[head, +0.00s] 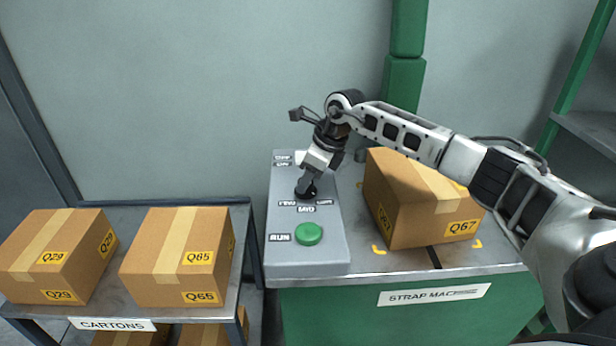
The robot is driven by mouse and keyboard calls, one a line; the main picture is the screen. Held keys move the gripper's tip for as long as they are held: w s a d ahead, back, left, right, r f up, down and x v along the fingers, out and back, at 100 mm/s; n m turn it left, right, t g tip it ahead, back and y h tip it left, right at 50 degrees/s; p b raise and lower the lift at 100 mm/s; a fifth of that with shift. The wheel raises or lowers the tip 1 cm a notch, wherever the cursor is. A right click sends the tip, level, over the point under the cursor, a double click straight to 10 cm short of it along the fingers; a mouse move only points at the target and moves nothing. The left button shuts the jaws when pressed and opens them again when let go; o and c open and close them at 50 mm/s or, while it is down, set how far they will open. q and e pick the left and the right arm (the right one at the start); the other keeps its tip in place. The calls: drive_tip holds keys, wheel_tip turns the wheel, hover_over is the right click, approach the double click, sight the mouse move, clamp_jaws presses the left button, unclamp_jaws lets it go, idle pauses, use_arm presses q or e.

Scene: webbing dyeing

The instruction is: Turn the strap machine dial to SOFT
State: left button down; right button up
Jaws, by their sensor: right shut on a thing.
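The strap machine's grey control panel (333,250) stands on the left part of the green machine (400,315). Its black dial (308,194) sits in the upper half, partly covered by my right gripper (306,187). My right gripper reaches down from above and is shut on the dial. Small labels lie below the dial; one reads MID, and those on either side are too small to read surely. The dial's pointer is hidden, so its setting cannot be told. A green button (308,234) beside the word RUN is lower on the panel. My left gripper is not in view.
A carton marked Q67 (410,215) stands on the machine, right of the panel, under my right arm. A cartons shelf (215,312) at the left holds cartons Q29 (40,245) and Q65 (165,250). A green post (404,85) rises behind.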

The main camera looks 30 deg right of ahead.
drive_tip(key=o, duration=1)
drive_tip(key=shift+c, duration=0.2)
drive_tip(key=v, duration=1.6)
drive_tip(key=shift+d, duration=0.1)
